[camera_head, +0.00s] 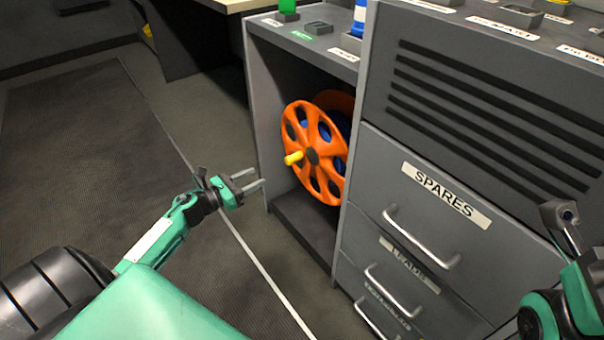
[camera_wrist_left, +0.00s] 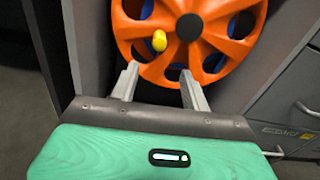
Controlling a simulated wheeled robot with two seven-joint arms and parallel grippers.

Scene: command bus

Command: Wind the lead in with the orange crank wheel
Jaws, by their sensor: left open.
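The orange crank wheel (camera_head: 315,135) is set in an open bay of the grey cabinet in the head view. A yellow handle (camera_head: 293,158) sticks out near its left rim. Blue lead (camera_head: 341,130) shows behind the wheel. My left gripper (camera_head: 259,180) is open and empty, to the left of the wheel and a little below the handle. In the left wrist view the wheel (camera_wrist_left: 205,35) fills the top, with the handle (camera_wrist_left: 159,40) just beyond the open fingers (camera_wrist_left: 158,88), apart from them. My right arm shows at the right edge; its fingertips are not clear.
The grey cabinet (camera_head: 375,195) has drawers with metal handles (camera_head: 420,240) right of the bay. The bay's side wall (camera_head: 262,110) stands left of the wheel. A counter above holds a green item (camera_head: 288,8) and a blue one (camera_head: 359,18). The floor at left is clear.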

